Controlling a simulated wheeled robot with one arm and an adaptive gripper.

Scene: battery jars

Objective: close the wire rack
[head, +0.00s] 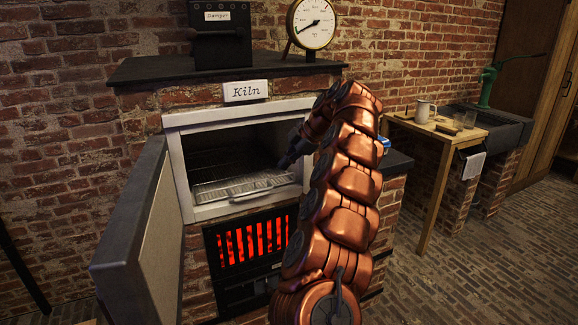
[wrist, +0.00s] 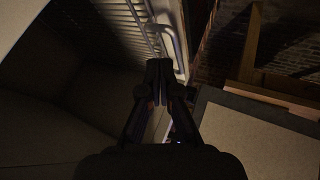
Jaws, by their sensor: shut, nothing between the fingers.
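The wire rack (head: 240,187) lies flat inside the open chamber of the kiln (head: 178,122), its front edge near the lower lip of the opening. In the wrist view the rack's thin bars (wrist: 125,22) and its front rail with a handle (wrist: 165,38) are at the top. My gripper (head: 284,164) is at the right side of the opening, beside the rack's right end. In the wrist view the fingertips (wrist: 158,68) are together and empty, close to the front rail. I cannot tell whether they touch it.
The kiln door (head: 150,245) stands wide open on the left. A grate with red glow (head: 250,245) is below the opening. A wooden table (head: 435,128) with a mug (head: 424,110) stands to the right. The brick floor at the right is clear.

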